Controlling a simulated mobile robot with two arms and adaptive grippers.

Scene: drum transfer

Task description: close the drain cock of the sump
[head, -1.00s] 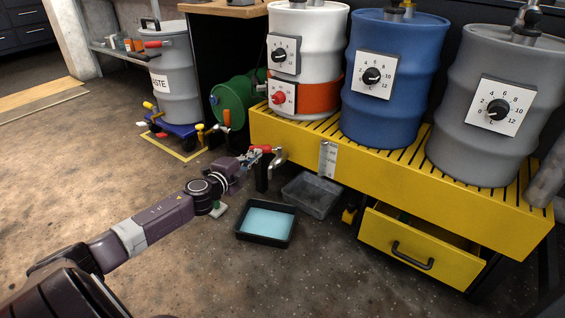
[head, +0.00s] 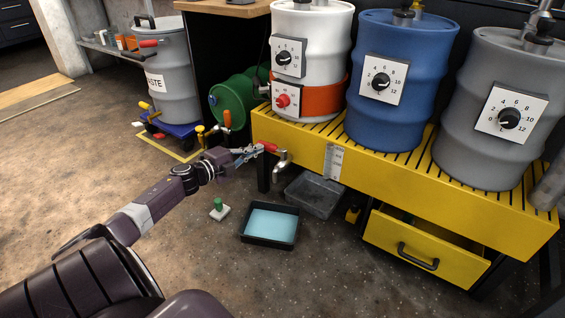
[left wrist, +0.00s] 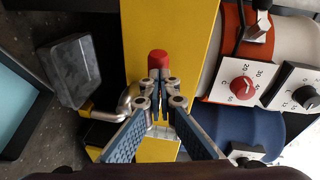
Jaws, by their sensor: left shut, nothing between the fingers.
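The yellow sump (head: 400,178) is a slatted platform under the drums. Its drain cock (head: 281,160) is on the near left end, with a silver spout bent downward and a red lever (head: 268,147). The spout also shows in the left wrist view (left wrist: 128,103), beside the fingers. My left gripper (head: 255,151) is at the red lever, and its fingertips (left wrist: 158,84) are shut just below the red end (left wrist: 158,60) in the left wrist view. Nothing shows between them. I cannot tell if they touch the lever. My right gripper is not in view.
A black tray of light blue liquid (head: 270,225) is on the floor, left of an empty grey bin (head: 314,193). A yellow drawer (head: 425,250) stands partly open below the sump. A small green-topped object (head: 219,209) lies left of the tray.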

